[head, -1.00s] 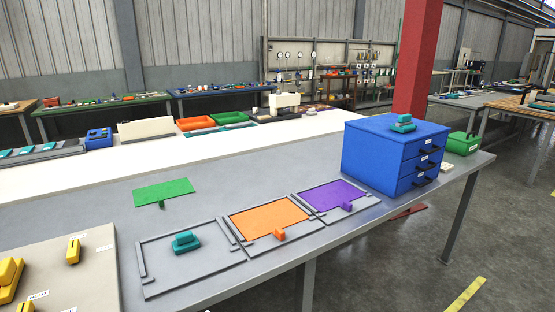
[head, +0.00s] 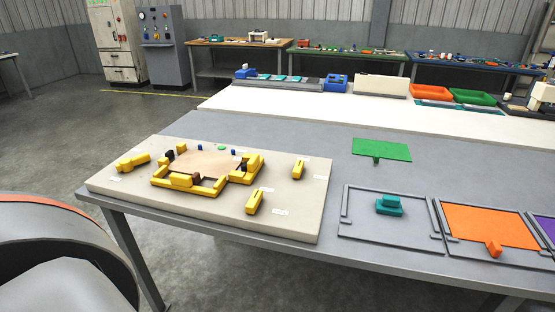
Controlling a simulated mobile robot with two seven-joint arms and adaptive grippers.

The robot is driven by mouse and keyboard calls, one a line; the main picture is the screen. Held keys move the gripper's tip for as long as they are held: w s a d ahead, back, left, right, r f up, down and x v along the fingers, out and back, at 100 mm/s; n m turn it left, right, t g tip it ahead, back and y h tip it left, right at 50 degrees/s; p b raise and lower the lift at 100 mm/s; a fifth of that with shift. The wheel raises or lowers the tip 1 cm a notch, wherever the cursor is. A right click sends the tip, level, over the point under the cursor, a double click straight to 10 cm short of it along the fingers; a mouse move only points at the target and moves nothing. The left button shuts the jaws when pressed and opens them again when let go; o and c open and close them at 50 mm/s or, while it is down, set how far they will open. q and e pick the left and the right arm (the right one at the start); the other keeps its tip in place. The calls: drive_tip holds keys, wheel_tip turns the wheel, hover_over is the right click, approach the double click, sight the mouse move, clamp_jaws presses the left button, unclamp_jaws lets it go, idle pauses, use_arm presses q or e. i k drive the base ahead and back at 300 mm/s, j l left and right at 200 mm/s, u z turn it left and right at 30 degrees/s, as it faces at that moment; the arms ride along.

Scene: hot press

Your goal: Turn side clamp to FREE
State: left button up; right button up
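A beige fixture board (head: 140,200) lies on the left part of the grey table. A yellow frame of blocks (head: 202,190) on it surrounds a flat tan plate (head: 205,161). Separate yellow clamp-like pieces stand around it: one at the left (head: 133,161), one at the right (head: 298,169), one at the front right (head: 254,201). Small white labels lie near them, too small to read. I cannot tell which piece is the side clamp or how it is set. Neither of my grippers is in view.
Right of the board are a green plate (head: 382,149), a grey-framed bay with a teal block (head: 389,205), and an orange plate (head: 486,232). Orange (head: 431,93) and green (head: 473,96) trays stand at the back.

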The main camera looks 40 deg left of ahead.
sight(297, 170)
drive_tip(key=u, duration=1)
